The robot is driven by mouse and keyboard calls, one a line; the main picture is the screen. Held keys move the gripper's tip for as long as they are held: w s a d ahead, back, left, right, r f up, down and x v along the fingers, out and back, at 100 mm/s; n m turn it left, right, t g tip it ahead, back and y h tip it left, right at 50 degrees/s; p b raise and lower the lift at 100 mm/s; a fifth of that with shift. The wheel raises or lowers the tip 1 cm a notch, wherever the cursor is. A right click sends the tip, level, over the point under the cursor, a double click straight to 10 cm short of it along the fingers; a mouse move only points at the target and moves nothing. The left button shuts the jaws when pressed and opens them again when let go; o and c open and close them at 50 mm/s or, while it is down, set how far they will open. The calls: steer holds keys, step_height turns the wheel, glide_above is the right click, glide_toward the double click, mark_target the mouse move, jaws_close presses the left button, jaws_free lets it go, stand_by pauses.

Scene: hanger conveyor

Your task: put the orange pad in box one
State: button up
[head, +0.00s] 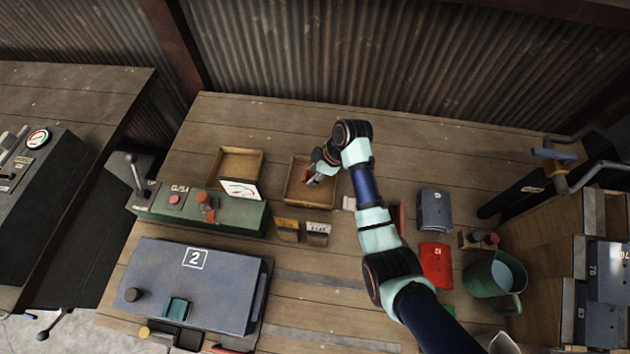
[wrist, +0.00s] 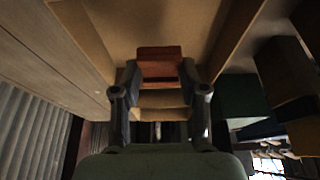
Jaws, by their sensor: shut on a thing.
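The orange pad (wrist: 160,54) is between the two fingers of my gripper (wrist: 158,90) in the wrist view, and the fingers are shut on it. In the head view my gripper (head: 315,173) is over and partly within the right one of two shallow wooden boxes (head: 289,190), with a small bit of orange showing at its tip. The walls and floor of that box (wrist: 225,50) surround the pad in the wrist view. I cannot tell whether the pad touches the floor. No number is readable on either box.
The other wooden box (head: 240,160) stands to the left, behind a green control panel (head: 235,218) with a gauge. A grey case marked 2 (head: 195,285), a red piece (head: 435,265) and a green mug (head: 490,280) are nearby.

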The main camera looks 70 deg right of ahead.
steer(key=shift+f+b, duration=0.65)
steer(key=shift+f, duration=1.4)
steer(key=shift+f, duration=0.15)
steer(key=o, duration=1)
steer(key=shift+r, duration=0.3)
steer(key=p+v, duration=0.3)
steer(key=v, duration=0.8)
steer(key=shift+s+r+p, duration=0.2)
steer(key=shift+r+p, duration=0.1)
steer(key=shift+p, duration=0.05)
steer(key=shift+d, duration=0.15)
